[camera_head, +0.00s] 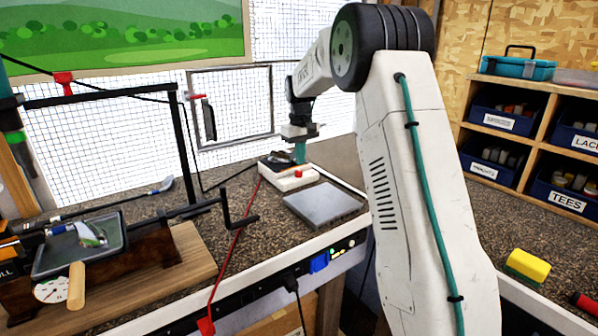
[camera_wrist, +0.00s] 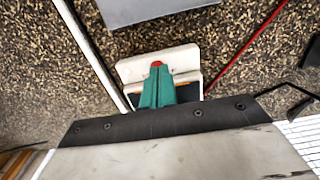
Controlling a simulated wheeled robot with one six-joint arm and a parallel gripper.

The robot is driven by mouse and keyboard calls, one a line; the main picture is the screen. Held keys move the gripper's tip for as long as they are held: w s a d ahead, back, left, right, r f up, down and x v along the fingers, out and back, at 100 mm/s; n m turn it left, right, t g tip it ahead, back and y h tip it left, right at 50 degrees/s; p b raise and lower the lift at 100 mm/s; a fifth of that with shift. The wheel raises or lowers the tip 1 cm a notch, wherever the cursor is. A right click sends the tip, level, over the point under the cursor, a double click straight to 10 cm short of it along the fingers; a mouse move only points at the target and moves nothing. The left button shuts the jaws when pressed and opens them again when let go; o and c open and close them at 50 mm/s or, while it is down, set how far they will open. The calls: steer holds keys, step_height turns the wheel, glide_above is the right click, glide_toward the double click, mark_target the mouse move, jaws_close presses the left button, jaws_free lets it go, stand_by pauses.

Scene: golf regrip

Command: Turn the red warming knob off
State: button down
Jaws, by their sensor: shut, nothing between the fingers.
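The red knob (camera_head: 298,173) sits on the front of a small white unit (camera_head: 284,181) on the bench. In the wrist view the red knob (camera_wrist: 157,64) shows right at the fingertips, partly covered by them, on the white unit (camera_wrist: 183,59). My gripper (camera_head: 300,161) points down at the unit with its teal fingers together and nothing between them. In the wrist view my gripper (camera_wrist: 157,72) overlaps the knob; I cannot tell whether it touches. The knob's setting is too small to read.
A grey plate (camera_head: 322,204) lies just in front of the unit. A red cable (camera_head: 226,268) runs to its left. A black-framed stand with a crank (camera_head: 240,220) and a wooden board (camera_head: 185,262) are on the left. A yellow sponge (camera_head: 528,266) lies on the right bench.

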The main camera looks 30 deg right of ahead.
steer(key=shift+f, duration=2.3)
steer(key=shift+w, duration=0.1)
steer(key=shift+d, duration=1.05)
steer(key=shift+s+d, duration=0.1)
steer(key=shift+s, duration=0.15)
step_height(320, 180, up, 6)
